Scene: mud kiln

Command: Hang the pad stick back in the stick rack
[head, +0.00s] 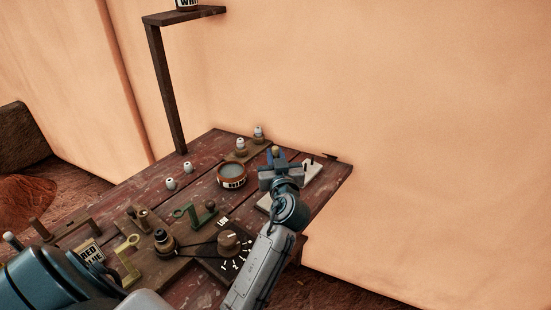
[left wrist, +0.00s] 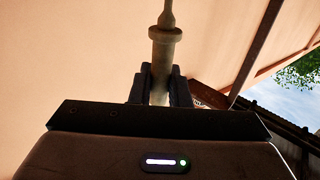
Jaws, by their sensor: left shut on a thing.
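My left gripper (head: 279,168) is over the right part of the plank table, shut on the pad stick. In the head view only the stick's small pale yellowish end (head: 276,150) shows above the fingers. In the left wrist view the pad stick (left wrist: 165,45) is a tan rod with a wider collar and a thin tip, standing up between the fingers (left wrist: 160,88). A pale board (head: 313,172) with small dark upright pegs lies just right of and behind the gripper, partly hidden by it. I cannot tell whether this is the stick rack. My right gripper is not in view.
A brown pot (head: 232,181) stands left of the gripper. White-topped pieces (head: 258,133) stand behind it. A shelf post (head: 167,90) rises at the back edge.

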